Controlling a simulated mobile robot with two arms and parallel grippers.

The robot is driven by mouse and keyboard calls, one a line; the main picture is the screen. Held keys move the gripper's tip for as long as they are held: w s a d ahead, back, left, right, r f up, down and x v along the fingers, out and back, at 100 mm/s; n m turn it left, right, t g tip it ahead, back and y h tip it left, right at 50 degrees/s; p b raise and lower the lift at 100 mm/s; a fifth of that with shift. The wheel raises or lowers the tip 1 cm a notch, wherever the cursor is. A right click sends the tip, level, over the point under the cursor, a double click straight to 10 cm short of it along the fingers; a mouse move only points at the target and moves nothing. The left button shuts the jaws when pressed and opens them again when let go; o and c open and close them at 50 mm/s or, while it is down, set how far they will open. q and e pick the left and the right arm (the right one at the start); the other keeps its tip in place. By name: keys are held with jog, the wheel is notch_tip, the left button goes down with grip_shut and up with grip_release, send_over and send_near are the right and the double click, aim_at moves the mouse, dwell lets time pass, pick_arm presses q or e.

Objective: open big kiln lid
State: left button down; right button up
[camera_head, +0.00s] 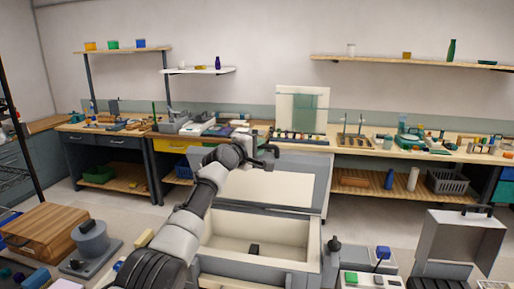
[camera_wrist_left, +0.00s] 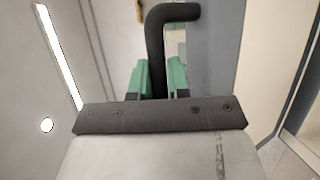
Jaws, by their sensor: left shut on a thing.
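The big kiln (camera_head: 212,240) is a grey box with a cream, hollow inside, in the middle foreground of the head view. Its lid (camera_head: 265,188) stands raised, nearly upright, at the back of the box, with its cream inner face toward me. My left arm reaches over the kiln's left side to the lid's top edge. In the left wrist view, the green fingers of my left gripper (camera_wrist_left: 160,80) are shut on the black bent lid handle (camera_wrist_left: 172,12). In the head view the arm partly hides the gripper and lid. My right gripper is not in view.
A smaller grey box with an upright lid (camera_head: 459,241) stands at the right. A control panel (camera_head: 368,280) is beside the kiln. A wooden box (camera_head: 45,232) is at the left. A workbench (camera_head: 350,145) with several tools runs along the wall behind.

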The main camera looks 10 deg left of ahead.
pick_arm(q)
jog(key=c, duration=1.1)
grip_release()
jog(key=shift+f, duration=0.1)
jog(key=shift+s, duration=0.1)
jog(key=b+v, duration=0.3)
jog(key=v, duration=0.7)
jog(key=shift+s+a, duration=0.2)
jog(key=shift+s, duration=0.05)
